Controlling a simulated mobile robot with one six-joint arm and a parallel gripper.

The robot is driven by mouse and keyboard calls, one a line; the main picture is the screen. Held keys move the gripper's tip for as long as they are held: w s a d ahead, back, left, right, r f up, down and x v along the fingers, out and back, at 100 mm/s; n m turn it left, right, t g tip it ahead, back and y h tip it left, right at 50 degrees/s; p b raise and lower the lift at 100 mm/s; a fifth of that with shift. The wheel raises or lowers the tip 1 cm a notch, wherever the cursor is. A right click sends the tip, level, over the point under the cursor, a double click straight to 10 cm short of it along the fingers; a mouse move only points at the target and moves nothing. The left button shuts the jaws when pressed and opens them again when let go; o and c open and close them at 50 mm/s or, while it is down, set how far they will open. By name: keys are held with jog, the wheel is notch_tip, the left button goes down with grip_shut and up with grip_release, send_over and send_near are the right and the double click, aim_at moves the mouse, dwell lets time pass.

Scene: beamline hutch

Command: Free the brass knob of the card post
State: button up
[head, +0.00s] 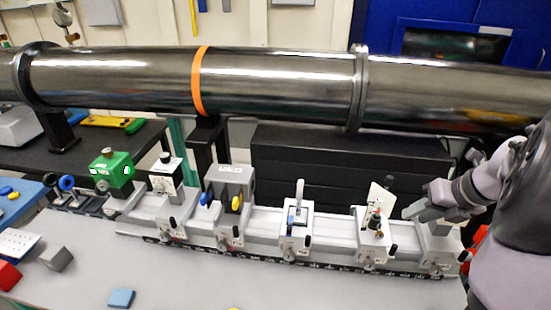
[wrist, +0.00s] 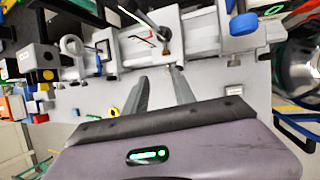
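The card post stands on a carrier on the rail at right in the head view, with a pale, tilted card (head: 381,199) at its top. A small brass knob (head: 378,233) shows low on the post, below a dark clamp part. In the wrist view a small brass-coloured spot (wrist: 166,48), apparently the knob, lies ahead of the fingers. My gripper (head: 409,212) is just right of the post, coming from the right. In the wrist view my gripper (wrist: 158,78) has its two fingers apart with nothing between them. I cannot tell exactly how far the fingertips are from the knob.
A long rail (head: 330,232) carries several other carriers, including a green box (head: 112,170) and a grey box (head: 230,182). A large steel pipe (head: 280,85) runs across behind. Loose blocks, one blue (head: 121,298), lie on the bench front, whose middle is mostly clear.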

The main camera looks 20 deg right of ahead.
jog(key=m+b, duration=0.1)
jog(key=b, duration=0.1)
send_near(382, 234)
jog(key=b+x, duration=0.4)
jog(key=x, duration=0.5)
grip_shut()
